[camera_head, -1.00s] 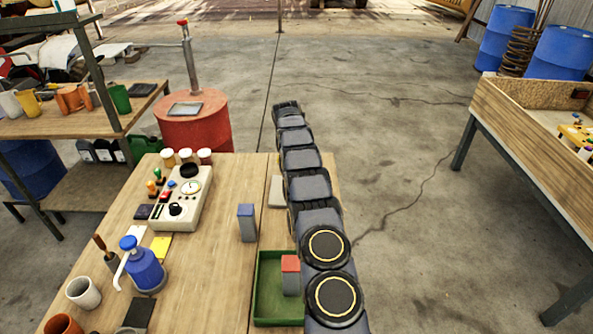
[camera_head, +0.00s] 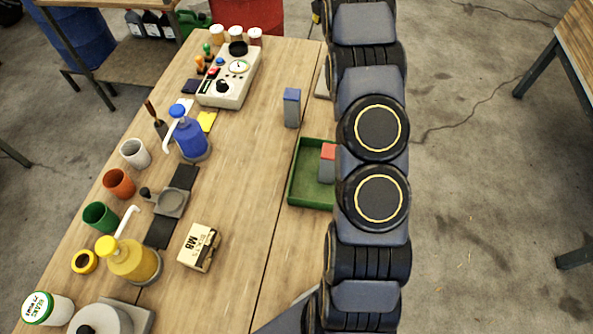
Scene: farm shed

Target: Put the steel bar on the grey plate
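Two upright grey bars show in the head view. One with a blue top (camera_head: 291,108) stands on the bare table. The other, with a red top (camera_head: 327,164), stands in a green tray (camera_head: 292,190) and is partly hidden by my arm. I cannot tell which of them is the steel bar. A small flat grey plate (camera_head: 321,88) lies behind the blue-topped bar, mostly hidden by my arm. My gripper is out of the picture; only my arm's links show, running along the table's right side.
A control box (camera_head: 229,77) with knobs stands at the back left. A blue pump bottle (camera_head: 190,139), a yellow pump bottle (camera_head: 131,262), cups and a small M8 box (camera_head: 199,247) fill the left side. The wooden table (camera_head: 246,170) is clear between them and the tray.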

